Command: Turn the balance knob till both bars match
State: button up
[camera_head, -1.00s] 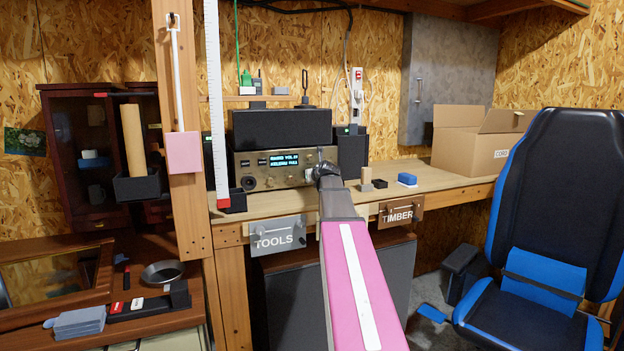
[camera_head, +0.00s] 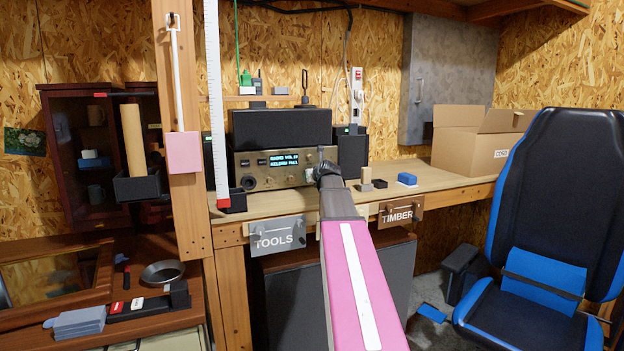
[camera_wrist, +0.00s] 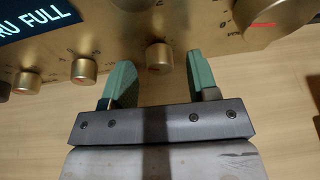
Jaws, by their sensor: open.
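The brass-coloured amplifier (camera_head: 262,176) stands on the bench with a lit text display (camera_head: 278,159); its end, reading "RU FULL", shows in the wrist view (camera_wrist: 38,18). I make out no pair of bars on it. My gripper (camera_wrist: 158,62) is open, its two green fingers apart and pointing at the panel. A small brass knob (camera_wrist: 160,57) lies between the fingertips, with a gap on both sides. In the head view my gripper (camera_head: 326,170) is at the panel's right end and covers part of it. The knob labels are too small to read, so I cannot tell which is balance.
Other small knobs (camera_wrist: 85,71) sit left of the gripper and a large knob (camera_wrist: 272,16) to its right. A dark speaker (camera_head: 352,153) stands right of the panel.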

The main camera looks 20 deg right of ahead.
jog(key=v, duration=1)
jog(key=shift+s, duration=0.1)
